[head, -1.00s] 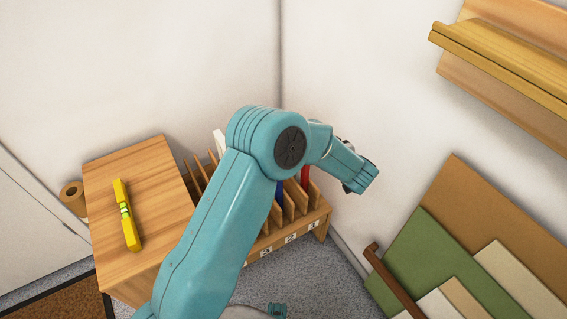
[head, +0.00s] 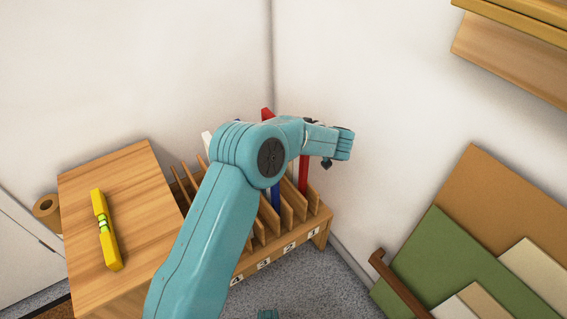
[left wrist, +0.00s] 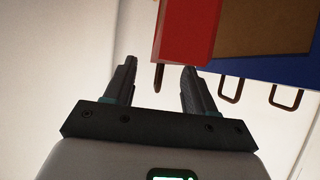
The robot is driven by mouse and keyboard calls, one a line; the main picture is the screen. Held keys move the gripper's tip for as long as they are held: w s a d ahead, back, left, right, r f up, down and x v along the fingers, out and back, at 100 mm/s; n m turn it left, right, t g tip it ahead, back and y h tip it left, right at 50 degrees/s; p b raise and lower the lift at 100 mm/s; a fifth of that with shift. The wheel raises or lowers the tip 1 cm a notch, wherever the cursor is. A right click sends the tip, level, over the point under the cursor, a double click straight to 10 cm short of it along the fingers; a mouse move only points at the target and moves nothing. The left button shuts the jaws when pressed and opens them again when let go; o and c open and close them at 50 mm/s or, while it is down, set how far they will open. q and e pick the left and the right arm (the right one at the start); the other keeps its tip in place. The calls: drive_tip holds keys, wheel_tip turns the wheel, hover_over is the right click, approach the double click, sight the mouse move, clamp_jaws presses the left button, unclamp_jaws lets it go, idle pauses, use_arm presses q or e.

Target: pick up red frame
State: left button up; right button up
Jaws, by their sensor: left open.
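The red frame (head: 304,174) stands upright in a slot of the wooden rack (head: 322,222), partly hidden by my left arm. Another bit of red (head: 267,112) shows above the arm. In the left wrist view, the red frame's edge (left wrist: 187,28) is large at the top, beyond the fingertips and toward the right finger. My left gripper (left wrist: 158,75) is open with nothing between its fingers. In the head view, its dark fingertip (head: 327,163) shows just right of the red frame. My right gripper is not in view.
A blue frame (head: 276,200) stands left of the red one and also shows in the left wrist view (left wrist: 270,68). A white frame (head: 207,140) is farther left. A cabinet (head: 125,195) bears a yellow level (head: 105,228). Boards (head: 440,250) lean at right; a shelf (head: 510,50) is above.

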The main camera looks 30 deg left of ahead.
use_arm(q)
drive_tip(key=b+x, duration=0.2)
drive_tip(key=x, duration=0.2)
drive_tip(key=shift+s+a+f, duration=0.1)
drive_tip(key=shift+a+f, duration=0.05)
drive_tip(key=shift+w+a+f, duration=0.1)
drive_tip(key=shift+w+a, duration=0.1)
drive_tip(key=shift+a, duration=0.25)
clamp_jaws()
idle(0.9)
